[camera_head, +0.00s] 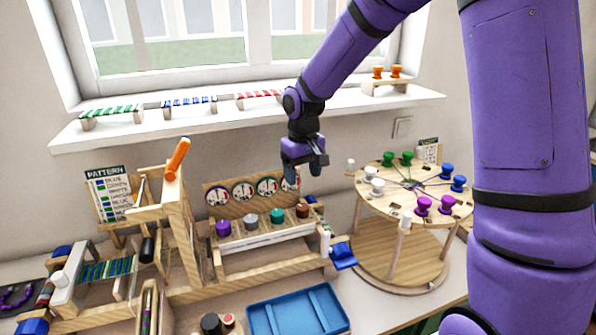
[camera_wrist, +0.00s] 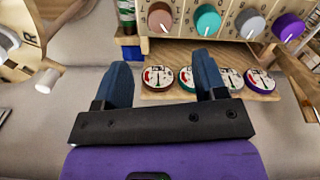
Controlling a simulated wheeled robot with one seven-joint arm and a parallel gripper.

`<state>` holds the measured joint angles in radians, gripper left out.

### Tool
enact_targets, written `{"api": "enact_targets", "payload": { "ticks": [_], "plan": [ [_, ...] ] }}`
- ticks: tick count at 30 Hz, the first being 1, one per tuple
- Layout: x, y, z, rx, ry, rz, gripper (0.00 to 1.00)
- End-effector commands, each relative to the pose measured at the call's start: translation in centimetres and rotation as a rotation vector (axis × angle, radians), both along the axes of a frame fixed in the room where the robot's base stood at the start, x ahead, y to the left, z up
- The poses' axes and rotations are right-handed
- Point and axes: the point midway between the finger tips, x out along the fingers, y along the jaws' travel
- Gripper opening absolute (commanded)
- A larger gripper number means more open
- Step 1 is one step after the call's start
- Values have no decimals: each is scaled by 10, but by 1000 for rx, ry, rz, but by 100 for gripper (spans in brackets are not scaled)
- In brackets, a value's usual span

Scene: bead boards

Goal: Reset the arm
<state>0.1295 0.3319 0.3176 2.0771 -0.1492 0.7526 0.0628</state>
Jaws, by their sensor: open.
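My gripper (camera_head: 315,170) hangs from my purple arm in the head view, in the air in front of the wall between the dial panel and the round table. In the wrist view my gripper (camera_wrist: 166,82) shows two dark blue fingers spread apart with nothing between them. Beyond the fingertips is the wooden panel (camera_head: 211,187) with several round dials (camera_wrist: 159,77). A row of coloured knobs, including a teal knob (camera_wrist: 207,20), sits beside the dials. In the head view my gripper partly covers the rightmost dial.
A round two-tier wooden table (camera_head: 405,240) with coloured spools stands right. A wooden frame with an orange handle (camera_head: 178,158) stands left. A blue tray (camera_head: 297,312) lies in front. The windowsill (camera_head: 225,122) holds bead boards and a stand with orange spools (camera_head: 385,82).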

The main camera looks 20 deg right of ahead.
Motion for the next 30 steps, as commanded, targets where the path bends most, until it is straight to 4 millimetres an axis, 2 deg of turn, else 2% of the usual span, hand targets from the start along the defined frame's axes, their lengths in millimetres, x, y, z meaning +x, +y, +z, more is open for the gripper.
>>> {"api": "enact_targets", "payload": {
  "ticks": [7, 11, 21, 30],
  "plan": [
    [-3, -1, 6, -4, -8, -2, 65],
    [-17, -7, 29, -19, -38, -13, 65],
    [-87, -30, 111, -56, -162, -72, 65],
    [-161, -47, 161, -49, -274, -131, 65]
  ]
}}
